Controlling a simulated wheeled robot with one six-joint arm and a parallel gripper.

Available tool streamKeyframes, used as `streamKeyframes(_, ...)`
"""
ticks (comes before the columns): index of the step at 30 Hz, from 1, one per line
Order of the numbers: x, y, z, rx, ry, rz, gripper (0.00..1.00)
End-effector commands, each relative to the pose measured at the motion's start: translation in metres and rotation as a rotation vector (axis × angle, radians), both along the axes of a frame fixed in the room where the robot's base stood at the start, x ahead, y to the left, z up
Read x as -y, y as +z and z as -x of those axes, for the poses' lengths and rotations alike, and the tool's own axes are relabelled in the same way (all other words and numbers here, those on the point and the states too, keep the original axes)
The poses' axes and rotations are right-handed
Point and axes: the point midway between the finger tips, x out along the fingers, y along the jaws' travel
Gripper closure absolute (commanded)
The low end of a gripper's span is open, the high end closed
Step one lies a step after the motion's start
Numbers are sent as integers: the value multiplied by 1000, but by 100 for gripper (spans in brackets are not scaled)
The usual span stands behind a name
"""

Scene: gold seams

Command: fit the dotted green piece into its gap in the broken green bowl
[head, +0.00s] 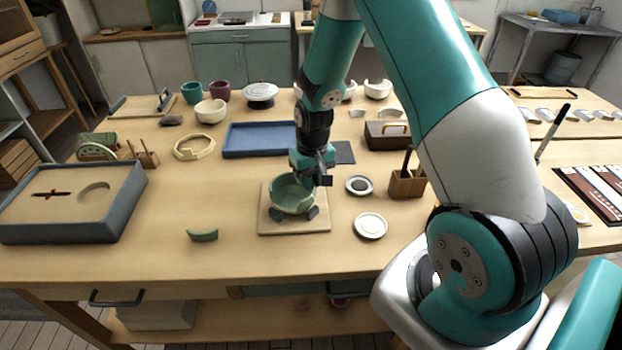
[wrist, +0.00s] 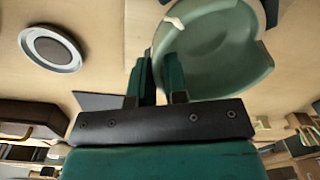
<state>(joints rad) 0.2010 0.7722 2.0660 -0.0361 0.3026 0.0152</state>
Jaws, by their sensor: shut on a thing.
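The broken green bowl (head: 291,196) stands on a light wooden board (head: 269,224), with dark supports at its base. In the wrist view the bowl (wrist: 215,62) fills the upper right, and a pale broken edge shows at its upper left. My gripper (head: 318,178) is at the bowl's right rim. Another curved green piece (head: 202,235) lies loose on the table to the left.
Two small round dishes, one dark-centred (head: 359,185) and one pale (head: 370,226), lie right of the board. A wooden holder (head: 407,184) stands further right. A blue tray (head: 240,151) lies behind. The front left tabletop is mostly clear.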

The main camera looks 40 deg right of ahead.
Motion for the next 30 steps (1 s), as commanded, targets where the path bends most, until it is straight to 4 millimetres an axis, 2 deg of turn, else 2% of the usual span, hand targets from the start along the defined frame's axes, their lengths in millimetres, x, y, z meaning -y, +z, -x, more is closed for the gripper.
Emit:
streamKeyframes(22, 0, -1, 0, 0, 0, 0, 100)
streamKeyframes(23, 0, -1, 0, 0, 0, 0, 82)
streamKeyframes(26, 0, -1, 0, 0, 0, 0, 59)
streamKeyframes(30, 0, -1, 0, 0, 0, 0, 57)
